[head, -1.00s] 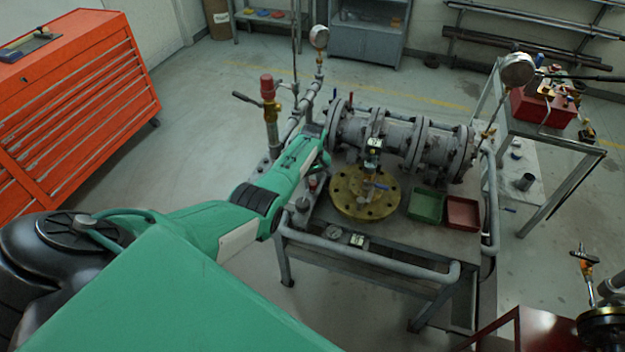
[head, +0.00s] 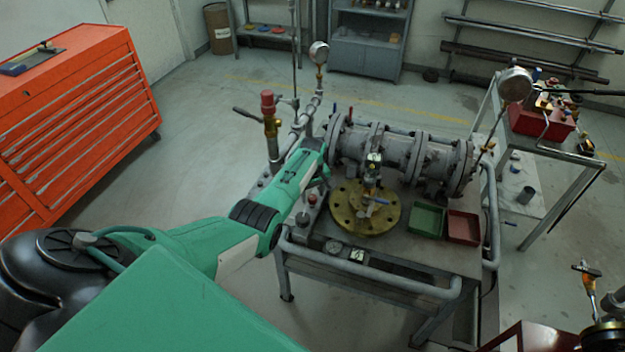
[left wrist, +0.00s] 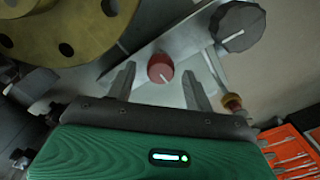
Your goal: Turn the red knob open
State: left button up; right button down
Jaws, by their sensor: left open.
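The red knob (left wrist: 160,68) with a pale pointer line shows in the left wrist view, on a grey metal plate. My left gripper (left wrist: 160,78) is open, with one finger on each side of the knob; a gap shows on both sides. I cannot tell how deep the fingers reach. In the head view the red knob (head: 312,199) sits at the bench's left side, just below the end of my green left arm, which hides most of the gripper. My right gripper is not in view.
A dark grey knob (left wrist: 237,25) stands to the right of the red one in the wrist view. A yellow flange (head: 350,222) lies on the bench, beside a green tray (head: 427,220) and a red tray (head: 463,228). A pipe rail (head: 370,268) runs along the front.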

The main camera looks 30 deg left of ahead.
aim_at(312, 196)
pick_arm(q)
notch_tip(312, 196, up, 13)
jog(key=b, duration=0.2)
dwell(0.3)
dwell(0.3)
